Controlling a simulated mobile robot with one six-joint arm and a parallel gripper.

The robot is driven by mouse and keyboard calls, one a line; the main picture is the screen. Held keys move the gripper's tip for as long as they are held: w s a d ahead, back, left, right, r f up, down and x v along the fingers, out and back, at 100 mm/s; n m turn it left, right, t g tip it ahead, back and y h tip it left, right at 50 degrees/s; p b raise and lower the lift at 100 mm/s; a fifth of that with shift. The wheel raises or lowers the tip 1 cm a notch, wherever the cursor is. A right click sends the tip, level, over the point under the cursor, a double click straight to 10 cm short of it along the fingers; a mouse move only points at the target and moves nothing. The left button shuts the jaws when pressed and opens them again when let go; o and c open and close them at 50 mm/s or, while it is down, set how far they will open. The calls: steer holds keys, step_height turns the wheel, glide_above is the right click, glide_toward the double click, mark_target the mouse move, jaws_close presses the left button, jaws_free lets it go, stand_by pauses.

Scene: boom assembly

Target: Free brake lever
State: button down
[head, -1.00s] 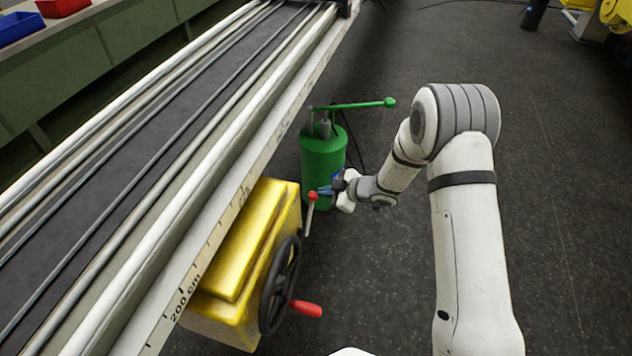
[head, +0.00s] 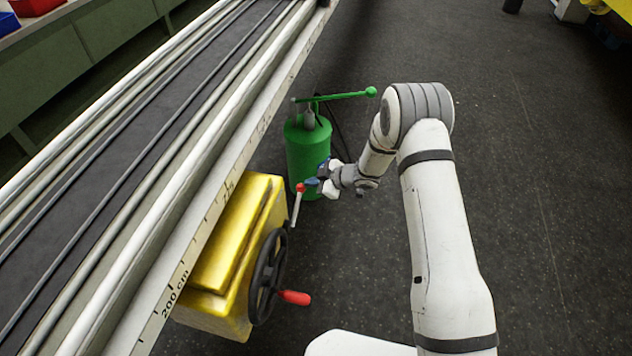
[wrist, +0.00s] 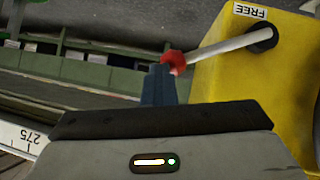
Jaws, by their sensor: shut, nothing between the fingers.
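The brake lever is a pale rod with a red ball knob (head: 300,188) on the yellow gearbox (head: 238,225). In the wrist view the lever rod (wrist: 222,47) runs from a dark socket in the yellow housing to the red knob (wrist: 173,62). A "FREE" label (wrist: 250,11), upside down in the picture, sits beside the socket. My gripper (head: 312,182) is at the knob, its blue fingers (wrist: 158,84) shut with nothing between them. The fingertips look to be touching or very close to the knob; I cannot tell which.
A black handwheel (head: 268,277) with a red handle (head: 295,298) is on the gearbox's near side. A green cylinder (head: 308,148) with a green pump handle stands just behind my gripper. The long rail with a scale (head: 215,208) runs along the left. Floor to the right is open.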

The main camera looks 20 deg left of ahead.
steer(key=shift+s+a+r, duration=0.2)
steer(key=shift+a+r, duration=0.2)
steer(key=shift+a, duration=0.35)
steer(key=w+r+p+v, duration=0.1)
steer(key=w+p+v, duration=0.1)
steer(key=v, duration=1.1)
steer(key=shift+s+r+p, duration=0.25)
steer(key=shift+s+p, duration=0.1)
steer(key=shift+p, duration=0.4)
